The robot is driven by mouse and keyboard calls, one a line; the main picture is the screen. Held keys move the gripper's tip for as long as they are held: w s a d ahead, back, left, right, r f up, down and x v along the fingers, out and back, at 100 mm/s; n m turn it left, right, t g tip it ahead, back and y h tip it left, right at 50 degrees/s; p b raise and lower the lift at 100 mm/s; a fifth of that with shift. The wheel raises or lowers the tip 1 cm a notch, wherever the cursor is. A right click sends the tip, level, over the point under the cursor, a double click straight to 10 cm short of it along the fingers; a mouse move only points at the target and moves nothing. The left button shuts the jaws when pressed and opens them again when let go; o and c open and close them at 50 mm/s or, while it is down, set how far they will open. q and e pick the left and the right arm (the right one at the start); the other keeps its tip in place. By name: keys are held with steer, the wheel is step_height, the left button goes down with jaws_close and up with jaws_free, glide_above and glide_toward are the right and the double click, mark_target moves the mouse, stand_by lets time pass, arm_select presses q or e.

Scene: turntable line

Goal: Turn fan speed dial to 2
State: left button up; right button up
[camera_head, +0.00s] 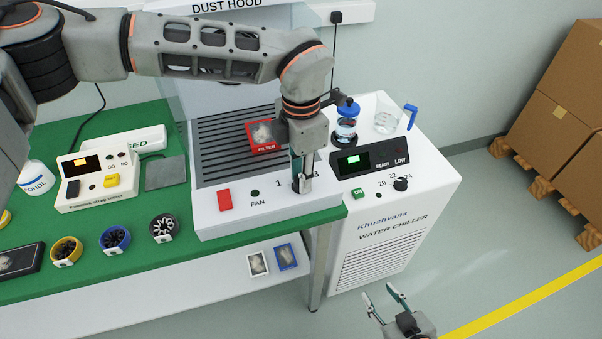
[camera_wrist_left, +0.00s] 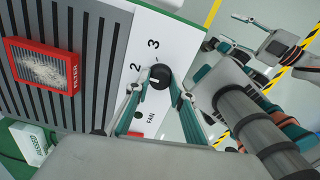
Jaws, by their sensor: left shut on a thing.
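The black fan speed dial (camera_wrist_left: 160,76) sits on the white front panel of the dust hood (camera_head: 240,211). In the left wrist view the numbers 2 and 3 show beside it, with 2 to its left and 3 above. I cannot make out clearly where its pointer stands. My left gripper (camera_head: 302,186) points down at the panel, and its fingers (camera_wrist_left: 158,88) are shut on the dial from both sides. In the head view the gripper hides the dial and the 2; the 1 and 3 show beside it. My right gripper (camera_head: 384,300) is open and empty in front of the chiller.
A red switch (camera_head: 224,200) is left of the dial. A red-framed filter (camera_head: 264,137) lies on the hood grille behind my left gripper. The water chiller (camera_head: 391,225), bearing a flask (camera_head: 346,130) and a beaker (camera_head: 386,121), stands close on the right. Fans line the green bench.

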arm_select(q)
steer(key=o, duration=1.1)
steer(key=shift+o, duration=0.2)
steer(key=shift+r, duration=0.1)
step_height(320, 180, up, 12)
